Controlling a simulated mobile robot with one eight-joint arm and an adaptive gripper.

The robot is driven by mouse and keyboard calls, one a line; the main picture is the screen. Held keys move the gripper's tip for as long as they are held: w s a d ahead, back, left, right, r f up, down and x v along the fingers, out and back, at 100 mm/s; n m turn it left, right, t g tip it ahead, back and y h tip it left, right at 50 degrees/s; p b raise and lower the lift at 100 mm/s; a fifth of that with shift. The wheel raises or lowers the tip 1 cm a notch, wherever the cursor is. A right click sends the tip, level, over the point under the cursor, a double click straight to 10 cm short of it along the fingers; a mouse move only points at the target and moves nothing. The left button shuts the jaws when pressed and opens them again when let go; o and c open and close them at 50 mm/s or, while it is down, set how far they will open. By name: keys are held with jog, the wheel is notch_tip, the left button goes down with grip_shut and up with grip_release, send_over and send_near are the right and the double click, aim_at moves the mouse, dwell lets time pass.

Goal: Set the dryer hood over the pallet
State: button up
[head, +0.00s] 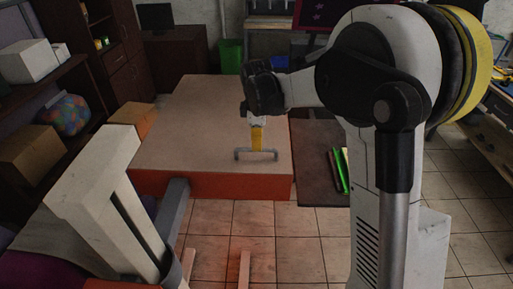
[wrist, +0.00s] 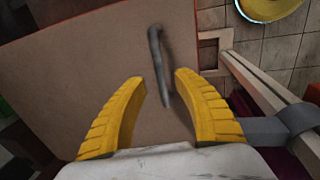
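A large flat box with a beige top and red-orange sides, which looks like the dryer hood (head: 200,115), fills the middle of the head view; its top also shows in the wrist view (wrist: 75,75). A grey bar handle (head: 255,155) stands on its near part and shows in the wrist view (wrist: 159,55). My gripper (head: 257,147) is above the handle. In the wrist view its yellow fingers (wrist: 160,82) are open, with the handle between and beyond the tips; I see no contact. Wooden slats on the floor, likely the pallet (head: 244,270), are partly cut off.
A pale upright frame (head: 115,195) with a grey beam (head: 176,210) stands at the near left. A dark mat (head: 318,170) with green bars lies right of the box. Shelves (head: 35,120) line the left.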

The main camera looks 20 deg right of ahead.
jog(key=f, duration=0.2)
jog(key=w+f, duration=0.1)
jog(key=f, duration=0.1)
jog(key=shift+d+f, duration=0.1)
jog(key=shift+f, duration=0.1)
jog(key=shift+s, duration=0.1)
grip_shut()
